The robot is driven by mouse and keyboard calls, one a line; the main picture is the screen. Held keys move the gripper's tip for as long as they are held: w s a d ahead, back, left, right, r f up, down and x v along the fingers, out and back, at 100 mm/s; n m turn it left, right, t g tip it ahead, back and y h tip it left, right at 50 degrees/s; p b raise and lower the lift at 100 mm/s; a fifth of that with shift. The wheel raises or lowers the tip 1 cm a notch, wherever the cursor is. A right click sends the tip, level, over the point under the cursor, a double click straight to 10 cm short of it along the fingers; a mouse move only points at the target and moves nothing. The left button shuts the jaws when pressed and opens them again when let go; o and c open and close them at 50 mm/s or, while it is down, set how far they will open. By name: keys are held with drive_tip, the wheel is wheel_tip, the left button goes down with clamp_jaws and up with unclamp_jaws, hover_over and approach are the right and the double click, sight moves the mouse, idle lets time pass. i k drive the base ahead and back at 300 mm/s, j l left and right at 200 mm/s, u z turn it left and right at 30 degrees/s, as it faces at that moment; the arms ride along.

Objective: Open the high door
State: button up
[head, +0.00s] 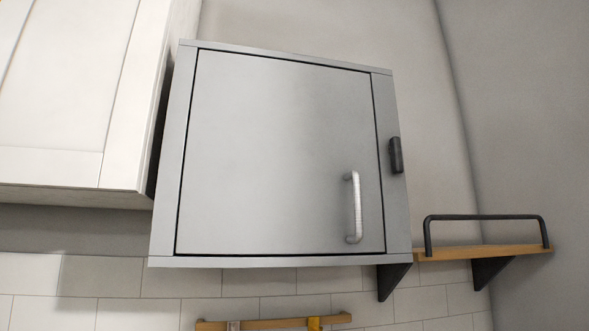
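A grey metal wall cabinet hangs high in the middle of the head view. Its flat door (270,150) is shut and sits flush in the frame (390,110). A light, vertical bar handle (356,208) is fixed near the door's lower right edge. A small black fitting (396,155) sits on the right side of the frame, beside the door. The inside of the cabinet is hidden. My gripper is not in view.
A white panelled cabinet (70,90) hangs close on the left. At lower right is a wooden shelf (470,253) with a black rail (485,217) and black brackets. A wooden rack (270,323) is below on the white tiles. The wall space right of the grey cabinet is clear.

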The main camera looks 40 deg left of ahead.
sight(281, 157)
drive_tip(key=u, duration=1.5)
